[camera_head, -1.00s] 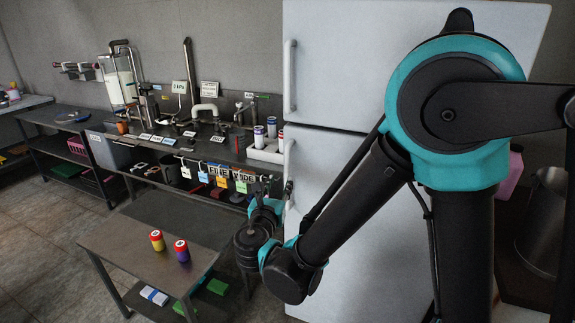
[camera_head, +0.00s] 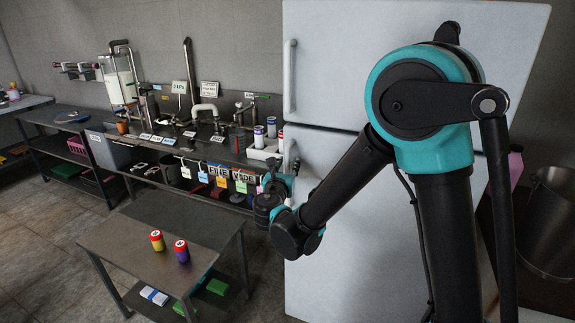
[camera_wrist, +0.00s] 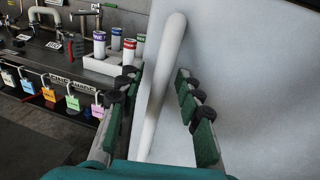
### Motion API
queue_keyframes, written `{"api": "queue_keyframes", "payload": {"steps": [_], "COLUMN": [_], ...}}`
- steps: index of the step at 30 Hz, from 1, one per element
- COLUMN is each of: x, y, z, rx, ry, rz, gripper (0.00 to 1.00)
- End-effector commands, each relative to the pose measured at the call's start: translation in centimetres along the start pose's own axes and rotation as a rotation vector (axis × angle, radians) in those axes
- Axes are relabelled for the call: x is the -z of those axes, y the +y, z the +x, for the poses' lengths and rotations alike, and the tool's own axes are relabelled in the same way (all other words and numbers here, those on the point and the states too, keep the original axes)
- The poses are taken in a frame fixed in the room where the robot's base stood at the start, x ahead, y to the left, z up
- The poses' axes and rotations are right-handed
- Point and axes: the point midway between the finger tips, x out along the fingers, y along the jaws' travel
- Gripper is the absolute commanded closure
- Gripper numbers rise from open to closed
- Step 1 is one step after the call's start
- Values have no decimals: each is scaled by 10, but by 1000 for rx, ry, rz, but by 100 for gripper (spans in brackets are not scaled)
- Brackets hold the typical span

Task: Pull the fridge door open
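The white fridge (camera_head: 400,40) stands at the centre right, and its doors look closed. Its lower door (camera_head: 335,265) has a white vertical handle (camera_head: 289,155), partly hidden by my wrist in the head view. In the wrist view the handle (camera_wrist: 162,85) runs between the two green-padded fingers of my gripper (camera_wrist: 158,95). The fingers are spread apart, one on each side of the handle, with visible gaps. In the head view my gripper (camera_head: 291,172) is at the lower part of this handle, its fingers mostly hidden.
The upper door has its own handle (camera_head: 290,77). A dark bench (camera_head: 215,148) with pipes, tags and canisters stands left of the fridge. A low table (camera_head: 140,265) with two small coloured cans stands in front. A metal bucket (camera_head: 550,225) is at the right.

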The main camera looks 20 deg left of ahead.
Motion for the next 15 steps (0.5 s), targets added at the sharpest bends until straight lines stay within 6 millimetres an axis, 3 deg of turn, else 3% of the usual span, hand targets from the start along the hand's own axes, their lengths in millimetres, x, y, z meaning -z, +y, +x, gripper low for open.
{"api": "queue_keyframes", "payload": {"steps": [2, 11, 15], "x": [0, 0, 0], "y": [0, 0, 0], "z": [0, 0, 0], "rx": [0, 0, 0], "ry": [0, 0, 0], "rz": [0, 0, 0], "gripper": [64, 100, 100]}}
